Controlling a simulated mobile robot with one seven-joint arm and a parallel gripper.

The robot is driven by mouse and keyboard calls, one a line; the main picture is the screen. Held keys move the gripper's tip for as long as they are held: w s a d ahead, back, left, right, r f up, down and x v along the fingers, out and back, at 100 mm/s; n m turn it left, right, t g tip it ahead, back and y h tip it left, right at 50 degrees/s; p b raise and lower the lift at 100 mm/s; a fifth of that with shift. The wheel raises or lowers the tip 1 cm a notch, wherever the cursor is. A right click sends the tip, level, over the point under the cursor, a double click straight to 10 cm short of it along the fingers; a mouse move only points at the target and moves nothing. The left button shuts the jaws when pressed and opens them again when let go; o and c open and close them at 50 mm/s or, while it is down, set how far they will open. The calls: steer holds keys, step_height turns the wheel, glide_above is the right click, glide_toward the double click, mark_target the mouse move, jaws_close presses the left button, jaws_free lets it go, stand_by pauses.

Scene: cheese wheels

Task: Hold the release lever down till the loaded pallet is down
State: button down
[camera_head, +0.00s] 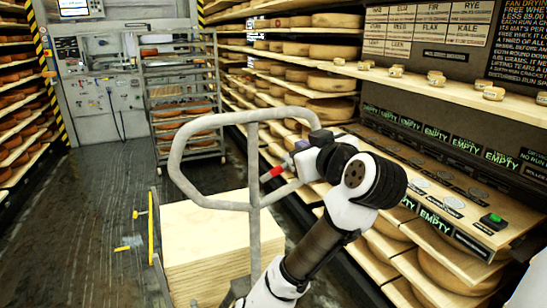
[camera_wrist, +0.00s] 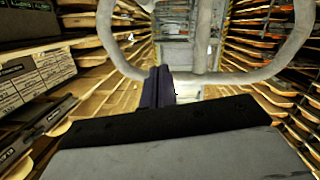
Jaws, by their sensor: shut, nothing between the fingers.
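The release lever (camera_head: 272,173), with a red tip, sits inside the grey tubular loop handle (camera_head: 182,150) of a pallet truck. My gripper (camera_head: 290,165) is at the right side of the loop, close to the lever; I cannot tell whether it touches it. In the wrist view my shut, empty fingers (camera_wrist: 160,88) point at the loop handle (camera_wrist: 210,77), and no red tip shows there. The load, a pale wooden box-like stack (camera_head: 205,235), stands behind the handle post. The pallet under it and its height above the floor are hidden.
Cheese shelves (camera_head: 330,50) line the right side, with a counter (camera_head: 440,190) of "EMPTY" labels and a green button (camera_head: 493,219). A wheeled rack (camera_head: 183,90) stands at the back. Yellow pieces (camera_head: 130,243) show left of the load. The floor (camera_head: 75,215) at left is clear.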

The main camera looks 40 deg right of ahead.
steer(key=shift+s+d+f, duration=0.3)
steer(key=shift+s, duration=0.2)
steer(key=shift+w, duration=0.1)
steer(key=p, duration=0.1)
glide_above(276, 171)
steer(key=s+d, duration=0.2)
steer(key=f, duration=0.4)
steer(key=shift+s+d+f, duration=0.3)
steer(key=shift+s, duration=0.05)
steer(key=shift+d+f, duration=0.1)
steer(key=shift+f, duration=0.55)
